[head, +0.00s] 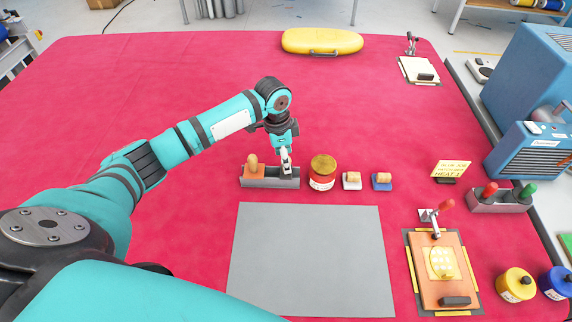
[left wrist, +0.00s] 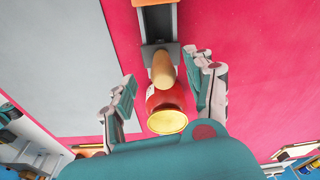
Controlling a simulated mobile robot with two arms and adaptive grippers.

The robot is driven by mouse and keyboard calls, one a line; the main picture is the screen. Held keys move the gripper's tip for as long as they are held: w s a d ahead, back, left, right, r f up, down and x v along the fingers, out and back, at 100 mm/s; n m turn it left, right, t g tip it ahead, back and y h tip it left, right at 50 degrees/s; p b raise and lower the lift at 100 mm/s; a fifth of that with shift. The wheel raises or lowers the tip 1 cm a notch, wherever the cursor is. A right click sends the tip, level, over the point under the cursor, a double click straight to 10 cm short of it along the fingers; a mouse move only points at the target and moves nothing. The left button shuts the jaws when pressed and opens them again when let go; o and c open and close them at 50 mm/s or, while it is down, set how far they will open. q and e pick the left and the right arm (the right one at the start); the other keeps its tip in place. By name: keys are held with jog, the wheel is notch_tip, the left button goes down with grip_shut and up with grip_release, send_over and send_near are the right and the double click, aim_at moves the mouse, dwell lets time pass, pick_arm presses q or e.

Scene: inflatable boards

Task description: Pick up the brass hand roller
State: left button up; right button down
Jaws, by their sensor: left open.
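A grey metal tray (head: 268,183) lies on the red table; its dark end also shows in the left wrist view (left wrist: 157,22). A tan wooden handle (left wrist: 163,70) stands up at the tray's end beside the red tin; it looks like the hand roller's handle. Its brass part cannot be made out. My left gripper (head: 286,165) points down over the tray's right end and hides the tool there in the head view. In the left wrist view its open fingers (left wrist: 166,80) lie on either side of the handle, with gaps. My right gripper is not in view.
An orange knobbed block (head: 254,169) sits at the tray's left end. A red tin with a gold lid (head: 322,172) stands close right of the tray, then two small knobbed blocks (head: 352,181). A grey mat (head: 310,260) lies in front. The table behind is mostly clear.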

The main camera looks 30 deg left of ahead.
pick_arm(q)
jog(key=f, duration=0.3)
jog(key=shift+w+f, duration=0.2)
jog(key=shift+w, duration=0.1)
grip_shut()
